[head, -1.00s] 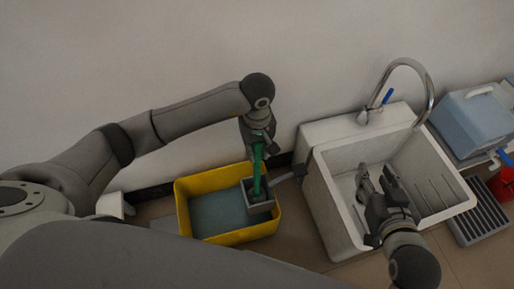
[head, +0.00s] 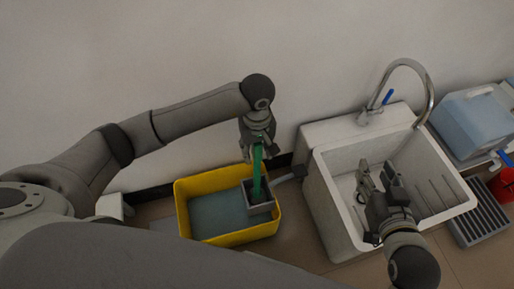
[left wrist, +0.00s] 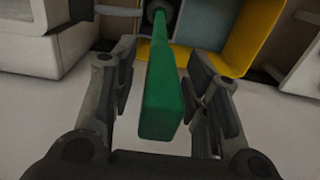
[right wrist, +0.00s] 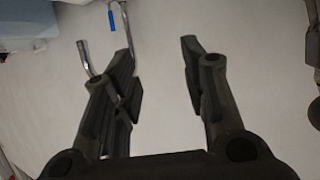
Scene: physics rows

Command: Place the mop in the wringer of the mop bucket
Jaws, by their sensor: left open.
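The mop's green handle (head: 257,170) stands upright with its lower end inside the grey wringer (head: 260,208) at the right side of the yellow mop bucket (head: 182,212). The mop head is hidden in the wringer. My left gripper (head: 257,150) is open around the top of the handle. In the left wrist view the green handle (left wrist: 163,85) lies between the open fingers (left wrist: 160,95), with gaps on both sides. My right gripper (head: 377,178) is open and empty over the sink, apart from the mop; its open fingers (right wrist: 158,70) also show in the right wrist view.
A white sink (head: 335,205) with a tall chrome faucet (head: 430,85) stands right of the bucket. A grey slatted rack (head: 480,212), a blue-grey container (head: 475,125) and a red object (head: 504,185) are at the far right. The wall is close behind.

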